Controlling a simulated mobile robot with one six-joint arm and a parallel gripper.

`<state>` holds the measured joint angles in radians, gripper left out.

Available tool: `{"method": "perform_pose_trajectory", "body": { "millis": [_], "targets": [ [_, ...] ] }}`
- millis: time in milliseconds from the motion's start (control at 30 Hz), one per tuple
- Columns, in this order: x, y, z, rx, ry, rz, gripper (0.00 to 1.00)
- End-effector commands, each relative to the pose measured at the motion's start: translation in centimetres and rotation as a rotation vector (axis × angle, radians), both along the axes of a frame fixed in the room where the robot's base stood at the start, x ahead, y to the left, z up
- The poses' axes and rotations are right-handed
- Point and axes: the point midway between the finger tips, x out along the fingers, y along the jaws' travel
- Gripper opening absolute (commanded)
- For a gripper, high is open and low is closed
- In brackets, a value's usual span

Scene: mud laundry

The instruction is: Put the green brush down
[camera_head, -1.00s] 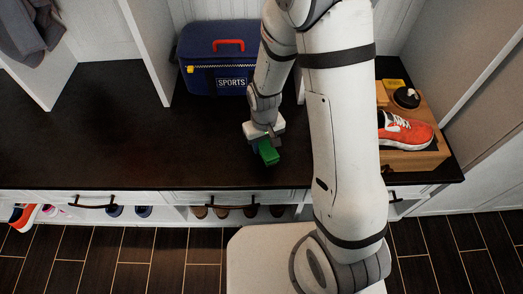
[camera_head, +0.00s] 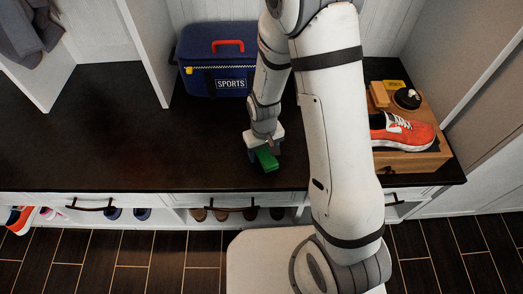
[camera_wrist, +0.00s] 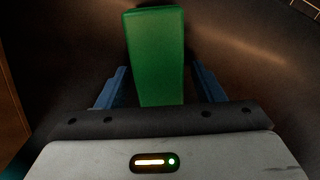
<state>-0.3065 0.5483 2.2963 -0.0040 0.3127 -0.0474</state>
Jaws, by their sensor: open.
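The green brush (camera_head: 267,160) is on the dark bench top (camera_head: 120,140), below my gripper. In the wrist view the green brush (camera_wrist: 156,55) lies lengthwise between the two blue fingers, with a visible gap on each side. My gripper (camera_head: 264,155) is open around it; the fingers also show in the wrist view (camera_wrist: 158,88). The underside of the brush is hidden, so its contact with the bench is hard to tell.
A blue sports bag (camera_head: 216,62) stands behind the gripper. At the right, a wooden box (camera_head: 412,160) holds an orange shoe (camera_head: 405,134), a wooden-backed brush (camera_head: 379,94) and a round dark tin (camera_head: 407,98). The bench to the left is clear.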

Motion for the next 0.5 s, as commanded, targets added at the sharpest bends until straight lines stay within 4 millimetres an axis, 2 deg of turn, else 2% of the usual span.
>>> {"method": "perform_pose_trajectory", "body": {
  "millis": [167,267,500],
  "targets": [
    [0.0,0.0,0.4,0.000,0.000,0.000,0.61],
    [0.1,0.0,1.5,0.001,-0.002,0.001,0.61],
    [0.2,0.1,6.8,0.001,-0.004,0.001,0.61]
  ]
}}
